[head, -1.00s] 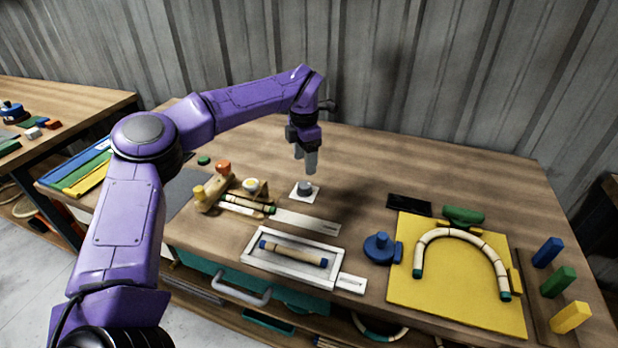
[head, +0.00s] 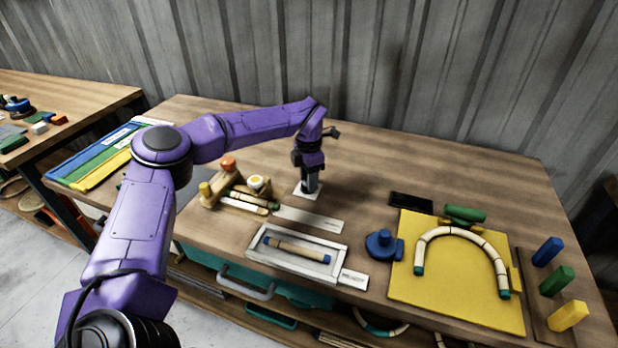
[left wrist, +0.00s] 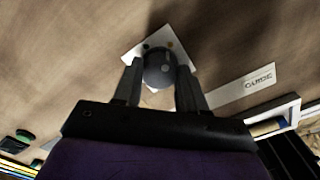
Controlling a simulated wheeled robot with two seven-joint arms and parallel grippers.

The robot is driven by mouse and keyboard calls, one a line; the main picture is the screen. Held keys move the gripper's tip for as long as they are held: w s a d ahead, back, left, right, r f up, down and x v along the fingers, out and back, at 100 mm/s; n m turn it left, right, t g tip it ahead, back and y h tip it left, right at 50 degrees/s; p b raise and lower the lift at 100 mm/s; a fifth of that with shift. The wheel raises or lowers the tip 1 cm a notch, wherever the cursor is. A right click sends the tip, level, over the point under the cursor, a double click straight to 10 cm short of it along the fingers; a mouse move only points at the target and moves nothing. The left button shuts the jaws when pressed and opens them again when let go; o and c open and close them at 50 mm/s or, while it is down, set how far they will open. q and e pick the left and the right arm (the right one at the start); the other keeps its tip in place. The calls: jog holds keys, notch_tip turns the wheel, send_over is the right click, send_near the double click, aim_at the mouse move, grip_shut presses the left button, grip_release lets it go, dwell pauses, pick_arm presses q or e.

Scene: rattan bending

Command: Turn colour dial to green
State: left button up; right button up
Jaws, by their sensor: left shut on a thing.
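The colour dial (left wrist: 159,68) is a dark grey round knob on a small white square plate (left wrist: 132,57). The plate also shows in the head view (head: 300,190). In the left wrist view, coloured marks show on the plate around the knob, one orange-yellow and one dark; which one the dial points to I cannot tell. My left gripper (head: 311,187) points straight down over the plate, its fingers on either side of the knob, shut on it; it shows in the left wrist view too (left wrist: 158,82). In the head view the fingers hide most of the knob. My right gripper is not in view.
A wooden fixture with orange and yellow knobs (head: 228,180) stands left of the dial. A white tray with a rattan piece (head: 262,265) lies in front. A blue knob (head: 380,243) and a yellow board with a bent rattan arch (head: 415,290) are to the right. Bare table lies behind.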

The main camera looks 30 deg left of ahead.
pick_arm(q)
jog(key=n+b, duration=0.2)
jog(key=n, duration=0.1)
jog(key=shift+f, duration=0.15)
jog(key=n+b, duration=0.2)
jog(key=n, duration=0.1)
jog(key=shift+a+n+b, duration=0.1)
jog(key=shift+n+b, duration=0.2)
jog(key=shift+n, duration=0.1)
jog(key=n+b, duration=0.3)
jog(key=n, duration=0.1)
jog(key=shift+n, duration=0.4)
jog(key=o, duration=1.1)
jog(key=shift+r, duration=0.2)
notch_tip(320, 180, up, 10)
jog(key=shift+r, duration=0.25)
